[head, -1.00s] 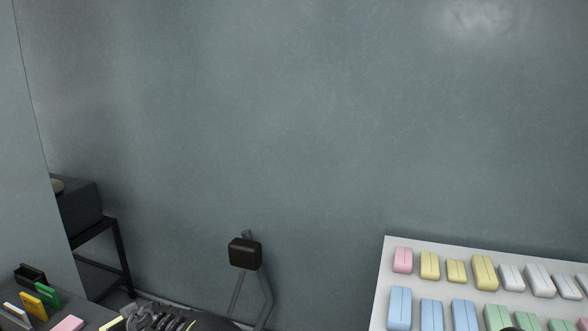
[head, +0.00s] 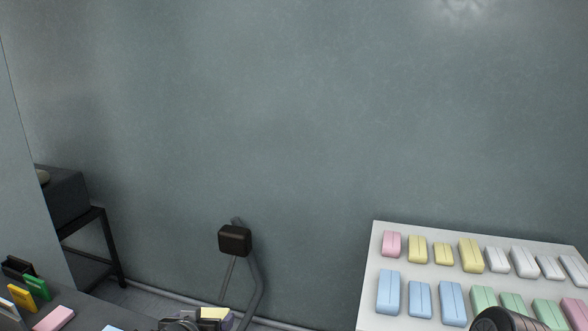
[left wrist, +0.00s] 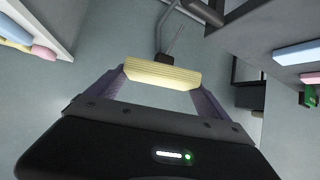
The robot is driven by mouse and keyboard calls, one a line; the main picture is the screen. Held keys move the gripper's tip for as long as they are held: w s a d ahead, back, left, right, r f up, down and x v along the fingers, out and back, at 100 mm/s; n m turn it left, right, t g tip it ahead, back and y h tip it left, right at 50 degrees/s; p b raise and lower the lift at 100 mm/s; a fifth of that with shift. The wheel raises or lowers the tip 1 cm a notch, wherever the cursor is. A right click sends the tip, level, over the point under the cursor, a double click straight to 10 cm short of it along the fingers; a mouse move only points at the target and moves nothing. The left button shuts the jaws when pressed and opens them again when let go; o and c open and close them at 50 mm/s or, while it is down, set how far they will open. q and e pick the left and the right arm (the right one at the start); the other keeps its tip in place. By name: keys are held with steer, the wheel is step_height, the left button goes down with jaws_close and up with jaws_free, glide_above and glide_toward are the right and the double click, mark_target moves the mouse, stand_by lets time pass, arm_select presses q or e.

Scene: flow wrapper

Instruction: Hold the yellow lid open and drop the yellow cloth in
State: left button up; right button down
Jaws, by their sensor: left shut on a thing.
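My left gripper (head: 215,322) is at the bottom edge of the head view, mostly cut off. It is shut on a pale yellow folded cloth (head: 215,313). In the left wrist view the ribbed yellow cloth (left wrist: 162,75) lies crosswise between the two purple-grey fingers (left wrist: 160,88), held clear of any surface. No yellow lid shows in either current view. My right gripper is not seen; only a dark rounded part, which seems to be of my right arm, shows at the bottom right of the head view.
A white table (head: 366,290) at right bears rows of pink, yellow, white, blue and green packs. A dark box on a bent pole (head: 235,240) stands ahead by the wall. A dark surface (head: 85,315) with coloured pieces is at lower left, a black stand (head: 100,225) behind.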

arm_select(q)
steer(key=shift+s, duration=0.1)
steer(key=shift+s, duration=1.05)
steer(key=shift+a, duration=0.15)
